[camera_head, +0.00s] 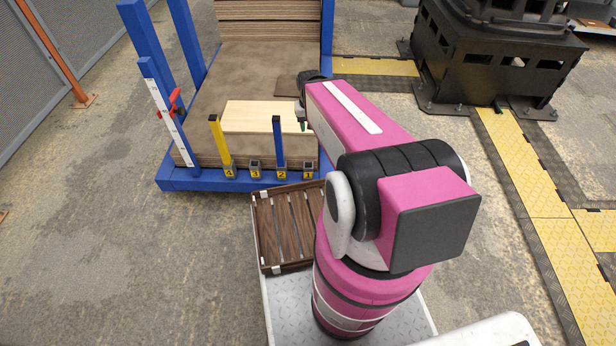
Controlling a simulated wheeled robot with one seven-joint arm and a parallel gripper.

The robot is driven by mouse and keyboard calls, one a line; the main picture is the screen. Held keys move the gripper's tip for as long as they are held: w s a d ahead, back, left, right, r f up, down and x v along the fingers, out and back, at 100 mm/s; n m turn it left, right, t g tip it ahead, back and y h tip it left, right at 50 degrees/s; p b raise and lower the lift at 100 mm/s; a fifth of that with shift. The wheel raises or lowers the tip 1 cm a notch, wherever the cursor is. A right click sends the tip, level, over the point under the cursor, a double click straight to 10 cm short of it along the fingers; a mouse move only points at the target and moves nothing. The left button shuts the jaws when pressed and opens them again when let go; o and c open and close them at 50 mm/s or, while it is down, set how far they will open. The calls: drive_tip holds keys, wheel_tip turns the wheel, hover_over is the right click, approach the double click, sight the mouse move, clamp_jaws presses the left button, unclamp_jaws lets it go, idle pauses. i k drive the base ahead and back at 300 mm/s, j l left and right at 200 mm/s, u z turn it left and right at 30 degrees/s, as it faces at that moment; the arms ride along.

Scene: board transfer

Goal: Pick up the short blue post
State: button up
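The short blue post (279,142) with a dark top stands upright in the socket labelled 2 at the front edge of the blue rack (200,184). My gripper (302,124) is mostly hidden behind my pink arm. A small part of its end shows to the right of the post's top, over the light board. It looks apart from the post. I cannot see whether its fingers are open or shut.
A yellow post (220,141) stands in socket 4. Sockets 3 (256,168) and 1 (308,169) look empty. A light wooden board (250,113) lies on the stack behind the posts. Tall blue uprights (146,32) flank the rack. A slatted brown tray (261,238) lies in front.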

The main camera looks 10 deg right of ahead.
sight(280, 151)
drive_tip(key=j+z, duration=0.1)
drive_tip(key=j, duration=0.4)
drive_tip(key=k+j+z, duration=0.15)
drive_tip(key=j, duration=0.3)
drive_tip(key=j+z, duration=0.1)
drive_tip(key=j, duration=0.4)
drive_tip(key=k+j+z, duration=0.1)
drive_tip(key=j, duration=0.35)
drive_tip(key=k+j+z, duration=0.1)
drive_tip(key=j, duration=0.35)
